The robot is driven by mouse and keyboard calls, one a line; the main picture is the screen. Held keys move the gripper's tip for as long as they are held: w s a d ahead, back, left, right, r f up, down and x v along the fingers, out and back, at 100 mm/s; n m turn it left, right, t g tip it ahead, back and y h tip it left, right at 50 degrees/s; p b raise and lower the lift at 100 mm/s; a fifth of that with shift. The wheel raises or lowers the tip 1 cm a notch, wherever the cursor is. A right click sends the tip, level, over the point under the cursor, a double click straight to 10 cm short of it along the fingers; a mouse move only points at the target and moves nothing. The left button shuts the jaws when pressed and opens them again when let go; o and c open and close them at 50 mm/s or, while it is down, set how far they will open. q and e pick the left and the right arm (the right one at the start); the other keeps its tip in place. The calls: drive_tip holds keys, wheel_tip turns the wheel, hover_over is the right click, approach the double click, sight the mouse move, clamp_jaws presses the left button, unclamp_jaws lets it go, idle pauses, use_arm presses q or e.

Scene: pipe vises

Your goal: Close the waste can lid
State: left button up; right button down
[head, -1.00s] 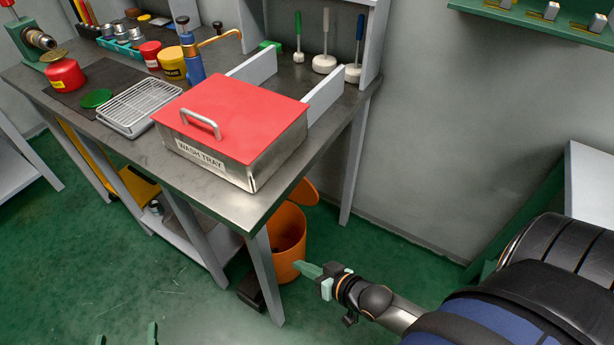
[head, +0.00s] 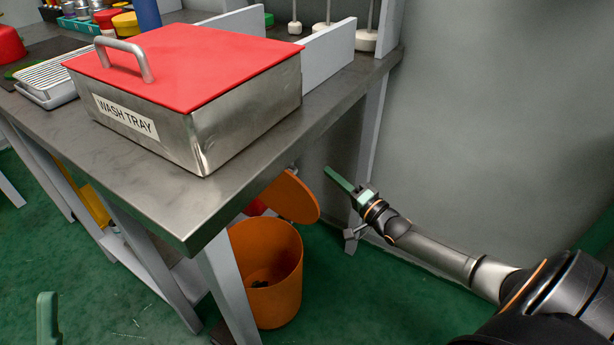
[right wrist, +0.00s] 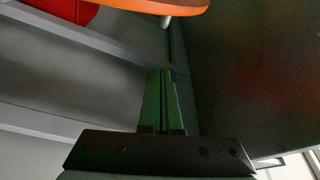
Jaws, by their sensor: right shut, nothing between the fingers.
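The orange waste can (head: 275,285) stands on the green floor under the workbench's near right corner, with some dark bits inside. Its round orange lid (head: 294,200) is open, tilted up at the back of the can and partly hidden by the bench top. My right gripper (head: 332,174) is shut and empty, to the right of the lid and slightly above it, apart from it in the head view. In the right wrist view its green fingers (right wrist: 160,96) are together, and the orange lid's edge (right wrist: 160,5) shows at the top. In the head view a green finger tip (head: 48,315) of my left gripper shows at bottom left.
The workbench (head: 185,215) overhangs the can, with a leg (head: 228,290) at its front and another leg behind. A steel wash tray with a red lid (head: 185,60) sits on top. The grey wall (head: 490,120) is behind my right arm.

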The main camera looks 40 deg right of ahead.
sight(284, 187)
drive_tip(key=w+a+b, duration=0.4)
drive_tip(key=w, duration=0.4)
drive_tip(key=shift+a+b, duration=0.2)
drive_tip(key=shift+b, duration=0.1)
drive_tip(key=shift+f, duration=0.1)
idle(0.4)
